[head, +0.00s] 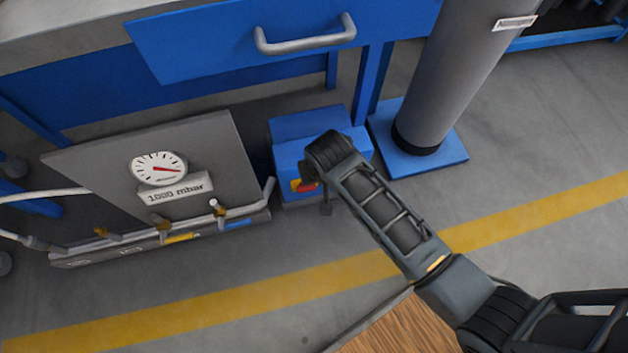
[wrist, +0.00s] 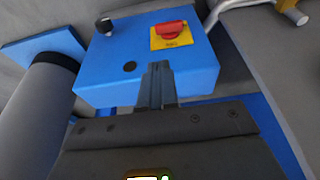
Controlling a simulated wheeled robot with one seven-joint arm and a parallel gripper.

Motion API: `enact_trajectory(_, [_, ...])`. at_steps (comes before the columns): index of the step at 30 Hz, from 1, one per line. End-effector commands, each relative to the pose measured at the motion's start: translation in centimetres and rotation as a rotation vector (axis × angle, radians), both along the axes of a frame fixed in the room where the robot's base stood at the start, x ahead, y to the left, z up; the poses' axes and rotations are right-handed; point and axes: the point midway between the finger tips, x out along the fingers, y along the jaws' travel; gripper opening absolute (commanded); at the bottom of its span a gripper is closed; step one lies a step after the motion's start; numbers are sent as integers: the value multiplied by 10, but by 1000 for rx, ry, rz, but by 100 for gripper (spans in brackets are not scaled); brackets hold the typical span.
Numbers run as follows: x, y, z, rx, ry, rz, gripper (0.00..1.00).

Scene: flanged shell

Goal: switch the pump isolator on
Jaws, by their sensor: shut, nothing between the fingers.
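The pump isolator is most likely the red rotary handle on a yellow plate (wrist: 171,34), on the face of a blue box (wrist: 140,84). In the wrist view the red handle lies roughly crosswise. In the head view the red and yellow switch (head: 303,186) shows at the left of the box (head: 306,127), partly hidden by my arm. My gripper (wrist: 158,70) is shut and empty. Its fingertips appear over the box, below the switch in the wrist picture and apart from it. I cannot tell whether they touch the box.
A black knob (wrist: 104,25) and a dark round spot (wrist: 129,67) are on the box. A grey panel with a gauge (head: 158,168) and pipes stands left. A grey column (head: 455,75) on a blue foot stands right. A blue bench (head: 200,95) is behind.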

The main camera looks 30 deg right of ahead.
Motion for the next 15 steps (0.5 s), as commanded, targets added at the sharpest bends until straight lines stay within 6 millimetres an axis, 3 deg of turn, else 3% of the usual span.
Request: enact_trajectory(15, [4,0,-3,0,12,-5,0])
